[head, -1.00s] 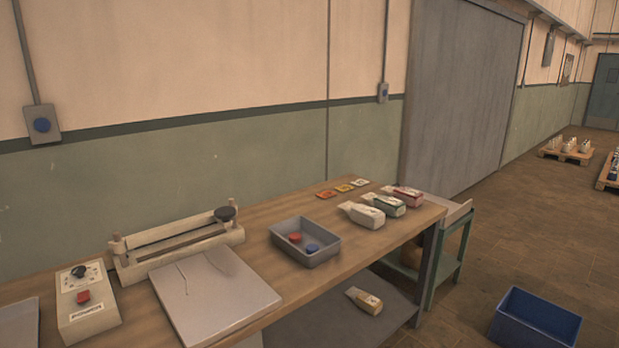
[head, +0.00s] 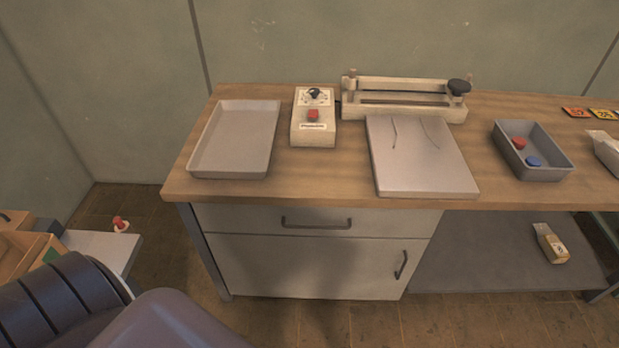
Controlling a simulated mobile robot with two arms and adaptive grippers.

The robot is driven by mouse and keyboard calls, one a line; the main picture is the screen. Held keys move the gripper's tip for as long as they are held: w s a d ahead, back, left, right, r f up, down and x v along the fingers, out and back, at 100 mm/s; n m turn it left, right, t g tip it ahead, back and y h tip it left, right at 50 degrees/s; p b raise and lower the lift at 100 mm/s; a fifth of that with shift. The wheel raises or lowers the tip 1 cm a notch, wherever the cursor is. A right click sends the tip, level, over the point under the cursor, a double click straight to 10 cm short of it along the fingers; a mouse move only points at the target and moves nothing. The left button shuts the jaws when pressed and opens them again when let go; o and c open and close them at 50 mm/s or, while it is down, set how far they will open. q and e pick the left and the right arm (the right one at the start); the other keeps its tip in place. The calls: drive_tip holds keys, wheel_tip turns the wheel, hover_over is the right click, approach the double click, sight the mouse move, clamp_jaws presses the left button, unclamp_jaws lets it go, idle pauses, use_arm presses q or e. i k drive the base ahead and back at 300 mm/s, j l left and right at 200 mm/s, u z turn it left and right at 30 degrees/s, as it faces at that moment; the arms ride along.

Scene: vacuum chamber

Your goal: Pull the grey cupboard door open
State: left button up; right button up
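The grey cupboard door (head: 300,267) is under the left part of the wooden workbench (head: 345,190). It looks shut, flush with the cabinet front. Its dark upright handle (head: 401,265) is near its right edge. A grey drawer front (head: 260,219) with a dark horizontal handle (head: 317,223) sits directly above the door. A soft shadow falls on the door's middle. Neither of my grippers shows in the head view. Only dark rounded parts of my own body show at the lower left.
On the bench are a grey tray (head: 236,140), a control box (head: 313,118), a sealer bar (head: 404,97), a flat plate (head: 420,157) and a grey bin (head: 532,152). An open shelf (head: 500,258) with a bottle (head: 550,243) is right of the cupboard. Floor shows before the door.

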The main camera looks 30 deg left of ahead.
sight(295, 266)
drive_tip(key=u, duration=0.9)
